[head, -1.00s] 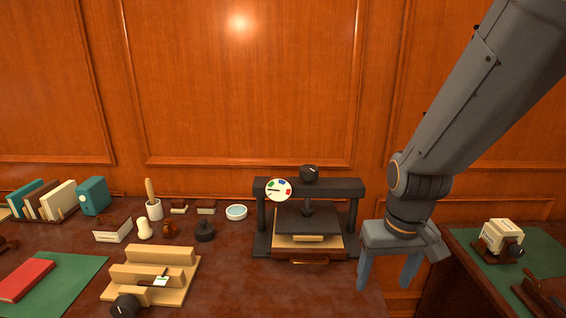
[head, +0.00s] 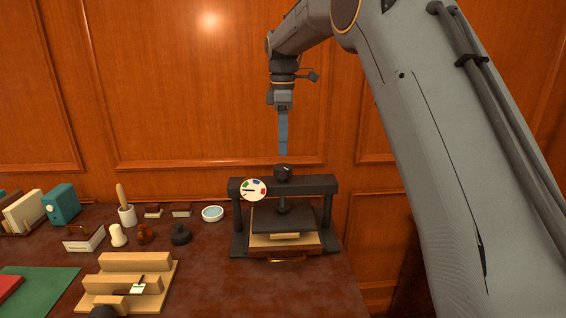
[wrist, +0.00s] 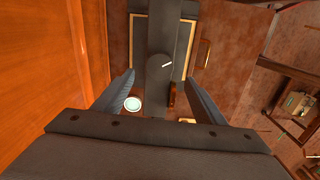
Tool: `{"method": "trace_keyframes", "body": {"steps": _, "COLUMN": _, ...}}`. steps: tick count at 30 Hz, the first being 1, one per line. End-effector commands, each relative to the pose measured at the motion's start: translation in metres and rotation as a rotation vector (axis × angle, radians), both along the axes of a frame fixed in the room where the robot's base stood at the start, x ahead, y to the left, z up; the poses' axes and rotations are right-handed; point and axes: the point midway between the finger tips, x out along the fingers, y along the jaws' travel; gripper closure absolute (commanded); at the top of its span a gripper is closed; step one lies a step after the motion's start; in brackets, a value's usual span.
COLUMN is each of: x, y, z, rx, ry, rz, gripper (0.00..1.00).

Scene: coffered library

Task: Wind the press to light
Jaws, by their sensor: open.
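The press (head: 326,187) is a dark frame on the desk with a black knob (head: 284,172) on top of its crossbeam. A round white dial (head: 253,189) with coloured marks and a dark needle, lying roughly level, is fixed at the beam's left. Which mark means light is too small to read. The dark platen (head: 262,217) hangs over the pale bed. My gripper (head: 283,150) points straight down just above the knob, apart from it. In the wrist view my open gripper (wrist: 160,78) has a finger on either side of the knob (wrist: 160,70), which bears a white line.
A wooden stepped rack (head: 135,262), a shallow dish (head: 213,213) and several stamps stand left of the press. A teal box (head: 61,204) is farther left. The wood-panelled wall is close behind the press. The desk in front of the press is clear.

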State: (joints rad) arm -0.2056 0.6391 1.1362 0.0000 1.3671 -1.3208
Motion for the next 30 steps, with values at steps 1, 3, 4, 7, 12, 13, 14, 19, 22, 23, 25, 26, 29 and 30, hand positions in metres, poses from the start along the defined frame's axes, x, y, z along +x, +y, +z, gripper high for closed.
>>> {"method": "trace_keyframes", "body": {"steps": 1, "x": 0.001, "y": 0.001, "z": -0.002, "rx": 0.0, "ry": 0.001, "rz": 0.007, "gripper": 0.35}}
{"method": "trace_keyframes", "body": {"steps": 3, "x": 0.0, "y": 0.001, "z": -0.008, "rx": -0.001, "ry": 0.003, "rz": 0.01, "gripper": 0.35}}
{"method": "trace_keyframes", "body": {"steps": 4, "x": 0.0, "y": 0.001, "z": -0.012, "rx": -0.001, "ry": 0.003, "rz": 0.01, "gripper": 0.35}}
{"method": "trace_keyframes", "body": {"steps": 7, "x": -0.001, "y": 0.0, "z": -0.027, "rx": -0.001, "ry": 0.005, "rz": 0.008, "gripper": 0.35}}
{"method": "trace_keyframes", "body": {"steps": 12, "x": -0.001, "y": 0.0, "z": -0.052, "rx": -0.001, "ry": 0.004, "rz": 0.007, "gripper": 0.35}}
{"method": "trace_keyframes", "body": {"steps": 13, "x": 0.0, "y": 0.0, "z": -0.056, "rx": -0.001, "ry": 0.003, "rz": 0.007, "gripper": 0.35}}
{"method": "trace_keyframes", "body": {"steps": 14, "x": 0.0, "y": 0.0, "z": -0.06, "rx": 0.0, "ry": 0.002, "rz": 0.006, "gripper": 0.35}}
{"method": "trace_keyframes", "body": {"steps": 19, "x": 0.0, "y": 0.0, "z": -0.073, "rx": 0.0, "ry": 0.0, "rz": 0.006, "gripper": 0.35}}
{"method": "trace_keyframes", "body": {"steps": 22, "x": 0.0, "y": 0.0, "z": -0.076, "rx": 0.0, "ry": 0.0, "rz": 0.006, "gripper": 0.35}}
{"method": "trace_keyframes", "body": {"steps": 23, "x": 0.0, "y": 0.0, "z": -0.076, "rx": 0.0, "ry": 0.0, "rz": 0.006, "gripper": 0.35}}
{"method": "trace_keyframes", "body": {"steps": 25, "x": 0.0, "y": 0.0, "z": -0.076, "rx": 0.0, "ry": 0.0, "rz": 0.006, "gripper": 0.35}}
{"method": "trace_keyframes", "body": {"steps": 26, "x": 0.0, "y": 0.0, "z": -0.076, "rx": 0.0, "ry": 0.0, "rz": 0.006, "gripper": 0.35}}
{"method": "trace_keyframes", "body": {"steps": 29, "x": 0.0, "y": 0.0, "z": -0.076, "rx": 0.0, "ry": 0.0, "rz": 0.006, "gripper": 0.4}}
{"method": "trace_keyframes", "body": {"steps": 30, "x": 0.0, "y": 0.0, "z": -0.076, "rx": 0.0, "ry": 0.0, "rz": 0.006, "gripper": 0.47}}
